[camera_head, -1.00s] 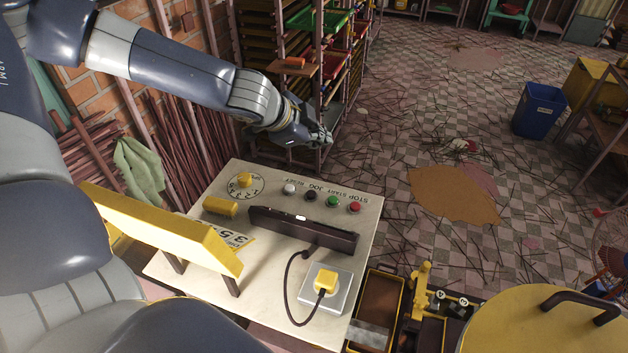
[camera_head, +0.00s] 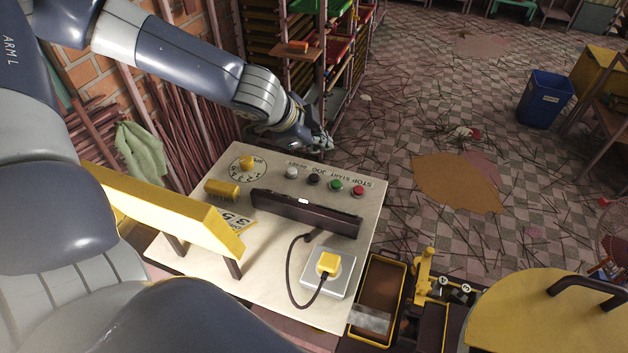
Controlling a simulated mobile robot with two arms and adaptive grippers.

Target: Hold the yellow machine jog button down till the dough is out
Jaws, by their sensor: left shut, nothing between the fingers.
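The control panel (camera_head: 215,262) has a row of buttons under upside-down labels: a white one (camera_head: 292,173), a black one (camera_head: 314,180) by the JOG label, a green one (camera_head: 336,185) and a red one (camera_head: 358,190). My left gripper (camera_head: 325,145) is shut and empty. It is just beyond the panel's far edge, above the black button in the picture and apart from it. The yellow machine (camera_head: 540,322) with a dark handle shows at the lower right. I cannot make out any dough coming out. My right gripper is not in view.
A dark bar (camera_head: 305,213), a yellow dial (camera_head: 247,163) and a plug (camera_head: 328,262) with a cable stand on the panel. A yellow-rimmed tray (camera_head: 401,290) lies right of it. A rack (camera_head: 322,60) stands behind my gripper. A blue bin (camera_head: 545,99) stands on the littered floor.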

